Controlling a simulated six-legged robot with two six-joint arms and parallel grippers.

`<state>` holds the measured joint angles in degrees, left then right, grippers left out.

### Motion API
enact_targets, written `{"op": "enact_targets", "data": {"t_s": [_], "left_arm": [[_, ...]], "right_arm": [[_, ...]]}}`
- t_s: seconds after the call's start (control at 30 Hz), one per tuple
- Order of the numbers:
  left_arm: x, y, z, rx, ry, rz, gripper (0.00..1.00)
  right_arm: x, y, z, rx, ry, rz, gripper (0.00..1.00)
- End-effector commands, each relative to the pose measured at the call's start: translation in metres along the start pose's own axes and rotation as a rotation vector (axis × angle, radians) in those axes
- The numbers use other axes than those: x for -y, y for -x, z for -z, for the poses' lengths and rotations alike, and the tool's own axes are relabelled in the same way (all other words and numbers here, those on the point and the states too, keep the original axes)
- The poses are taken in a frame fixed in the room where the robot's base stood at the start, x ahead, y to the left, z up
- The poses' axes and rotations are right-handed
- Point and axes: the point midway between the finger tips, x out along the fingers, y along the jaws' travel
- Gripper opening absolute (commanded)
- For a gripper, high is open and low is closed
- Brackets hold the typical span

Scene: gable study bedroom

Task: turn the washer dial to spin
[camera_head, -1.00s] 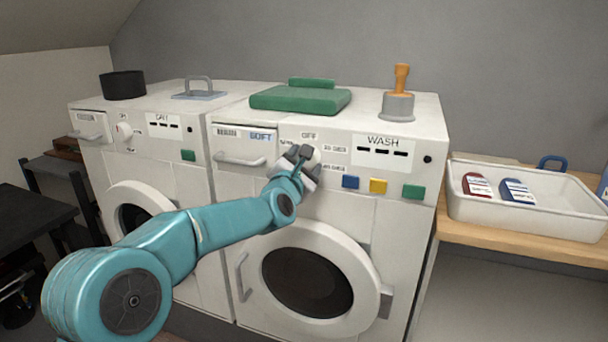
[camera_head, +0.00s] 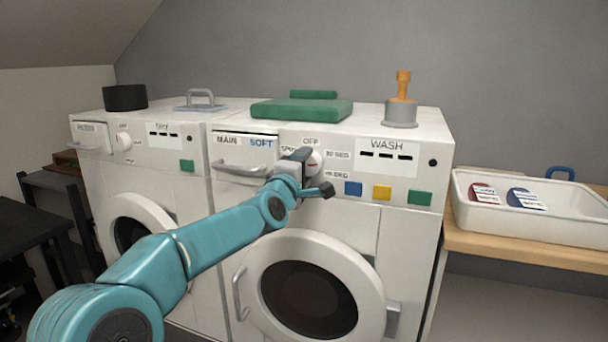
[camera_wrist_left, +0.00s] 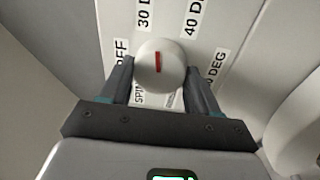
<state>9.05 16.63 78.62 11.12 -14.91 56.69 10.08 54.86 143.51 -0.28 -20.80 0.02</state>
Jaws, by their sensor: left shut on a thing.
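The washer dial is a round white knob (camera_head: 315,163) with a red mark, on the front panel of the right-hand machine marked WASH. In the left wrist view the dial (camera_wrist_left: 160,82) sits between my two fingers, its red mark upright in the picture. The printed labels OFF, 30, 40 and SPIN surround it; the SPIN label (camera_wrist_left: 138,94) is at its lower left there, beside a finger. My left gripper (camera_head: 312,174) is shut on the dial and partly covers it in the head view. My right gripper is not in view.
The washer's drawer handle (camera_head: 240,169) is left of the dial. Blue (camera_head: 353,188), yellow (camera_head: 382,192) and green (camera_head: 419,197) buttons lie to its right. A white tray (camera_head: 535,228) stands at right.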

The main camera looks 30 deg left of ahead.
Motion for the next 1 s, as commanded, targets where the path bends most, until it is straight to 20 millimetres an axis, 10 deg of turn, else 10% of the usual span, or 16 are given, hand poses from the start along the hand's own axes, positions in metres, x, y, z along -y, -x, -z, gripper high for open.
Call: {"op": "enact_targets", "data": {"t_s": [1.0], "left_arm": [[0.002,0.0,0.0,0.079,-0.931,-0.016,0.31]], "right_arm": [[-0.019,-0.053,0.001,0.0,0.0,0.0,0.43]]}}
